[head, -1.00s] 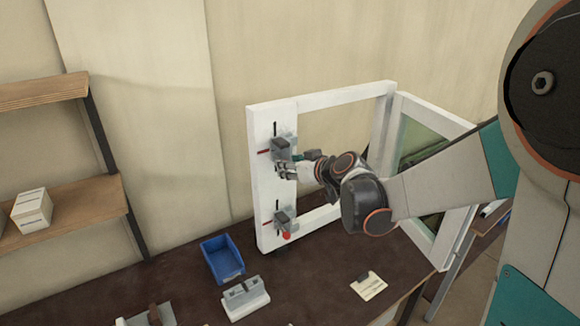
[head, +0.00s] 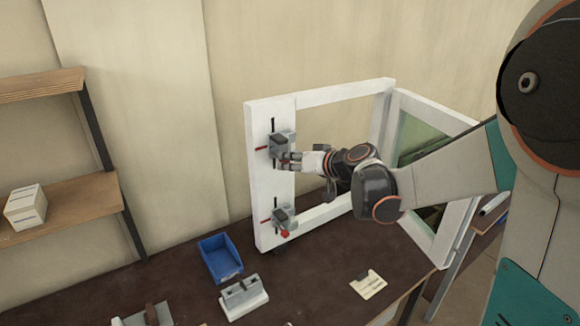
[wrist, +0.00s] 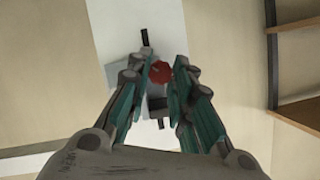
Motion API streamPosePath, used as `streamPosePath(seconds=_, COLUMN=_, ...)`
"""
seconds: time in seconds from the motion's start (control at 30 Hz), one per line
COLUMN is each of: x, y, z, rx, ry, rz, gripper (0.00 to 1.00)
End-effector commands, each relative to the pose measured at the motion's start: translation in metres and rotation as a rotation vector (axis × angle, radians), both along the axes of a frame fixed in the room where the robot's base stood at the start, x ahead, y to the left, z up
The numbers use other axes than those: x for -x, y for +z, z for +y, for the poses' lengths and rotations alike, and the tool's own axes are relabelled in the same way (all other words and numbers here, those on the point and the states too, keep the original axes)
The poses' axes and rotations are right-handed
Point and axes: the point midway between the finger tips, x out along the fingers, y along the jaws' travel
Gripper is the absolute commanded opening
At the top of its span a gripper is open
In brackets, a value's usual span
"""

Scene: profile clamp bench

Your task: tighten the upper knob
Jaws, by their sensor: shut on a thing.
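The upper clamp (head: 280,145) is a grey block on the left upright of the white frame (head: 262,215). Its red upper knob (wrist: 160,72) shows between the fingertips in the wrist view; in the head view my gripper hides it. My gripper (head: 290,161) reaches in from the right at the upper clamp. In the wrist view my gripper (wrist: 162,80) is shut on the upper knob, with one teal-lined finger on each side. The lower clamp (head: 282,218) sits below on the same upright, with its own red knob (head: 285,234).
A blue bin (head: 220,258) and a grey-white block (head: 243,296) stand on the dark bench. A card (head: 368,284) lies to the right. A shelf with a white box (head: 25,207) is at the left. A second white frame (head: 450,127) stands at the right.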

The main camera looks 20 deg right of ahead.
Motion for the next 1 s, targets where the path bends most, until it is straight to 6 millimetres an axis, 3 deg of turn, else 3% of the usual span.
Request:
streamPosePath(seconds=0.6, x=-0.0009, y=-0.0064, z=-0.0042, rx=-0.520, ry=0.000, rz=0.170, gripper=0.00)
streamPosePath(seconds=1.0, x=-0.0011, y=-0.0064, z=-0.0049, rx=-0.694, ry=-0.001, rz=0.226, gripper=0.00)
